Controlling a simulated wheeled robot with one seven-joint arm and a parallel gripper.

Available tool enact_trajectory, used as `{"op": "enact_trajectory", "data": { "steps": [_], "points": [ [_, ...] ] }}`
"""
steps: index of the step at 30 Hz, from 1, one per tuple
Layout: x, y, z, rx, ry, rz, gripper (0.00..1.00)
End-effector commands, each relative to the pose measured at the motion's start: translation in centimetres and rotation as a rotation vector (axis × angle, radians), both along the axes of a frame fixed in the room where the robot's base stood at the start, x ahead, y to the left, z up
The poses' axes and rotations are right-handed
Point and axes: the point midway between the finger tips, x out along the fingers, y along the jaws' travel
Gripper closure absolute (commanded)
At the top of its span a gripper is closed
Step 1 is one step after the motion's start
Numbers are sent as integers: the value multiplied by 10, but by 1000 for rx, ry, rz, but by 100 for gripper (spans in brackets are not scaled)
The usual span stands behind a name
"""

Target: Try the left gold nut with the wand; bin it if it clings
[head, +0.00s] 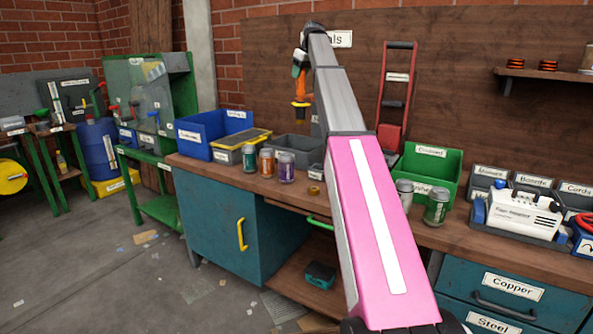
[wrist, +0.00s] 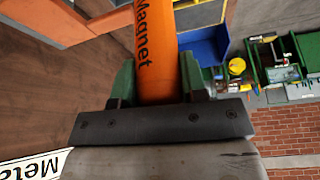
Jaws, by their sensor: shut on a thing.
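My gripper (head: 301,63) is raised high above the bench and shut on the orange wand (head: 299,83), which hangs upright. In the wrist view my gripper (wrist: 160,82) has its green fingers on both sides of the wand (wrist: 158,45), which reads "Magnet". A gold-coloured piece (head: 300,103) shows at the wand's lower end; it looks like a nut clinging there, but it is small. One gold nut (head: 314,190) lies on the bench near its front edge, left of my pink arm. No other gold nut shows on the bench; my arm hides part of it.
A blue bin (head: 190,140), a yellow-rimmed grey bin (head: 225,157) and a grey tray (head: 291,141) stand at the bench's left. Several jars stand in front, including an orange one (head: 267,162). A green crate (head: 450,172) and a white device (head: 522,214) are on the right.

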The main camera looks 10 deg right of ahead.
Motion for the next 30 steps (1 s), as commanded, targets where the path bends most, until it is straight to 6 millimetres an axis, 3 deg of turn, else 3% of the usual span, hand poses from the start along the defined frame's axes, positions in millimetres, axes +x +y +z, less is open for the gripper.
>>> {"op": "enact_trajectory", "data": {
  "steps": [15,30],
  "points": [
    [1,-1,-5,1,-1,0,89],
    [15,-12,-5,0,-1,1,89]
  ]
}}
